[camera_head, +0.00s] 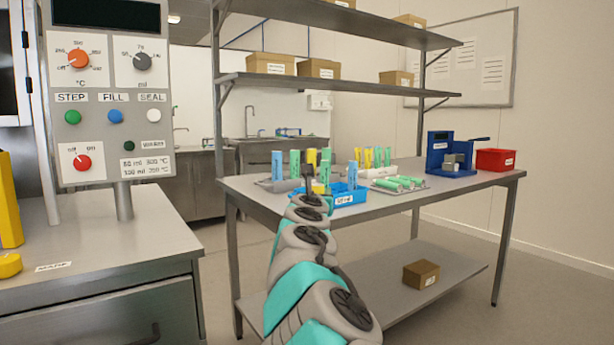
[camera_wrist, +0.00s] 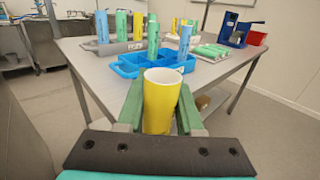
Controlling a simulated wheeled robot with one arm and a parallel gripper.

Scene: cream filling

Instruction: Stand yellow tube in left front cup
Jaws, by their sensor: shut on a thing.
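My gripper (camera_wrist: 161,108) is shut on a yellow tube (camera_wrist: 161,92), its open top facing up in the wrist view. The tube is in front of a blue crate (camera_wrist: 122,72) with several compartments, and apart from it. The crate's left front compartment looks empty. A green tube (camera_wrist: 153,38) and a blue tube (camera_wrist: 184,42) stand in the crate. In the head view the held yellow tube (camera_head: 311,156) shows above my arm; my fingers are small and partly hidden there. The crate (camera_head: 348,198) is just right of them, at the table's near edge.
A grey tray (camera_wrist: 92,47) with standing tubes is left of the crate. More tubes stand in a holder behind. A tray of lying green tubes (camera_head: 398,183), a blue device (camera_head: 450,155) and a red bin (camera_head: 496,160) are to the right. Shelves (camera_head: 340,84) hang above the table.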

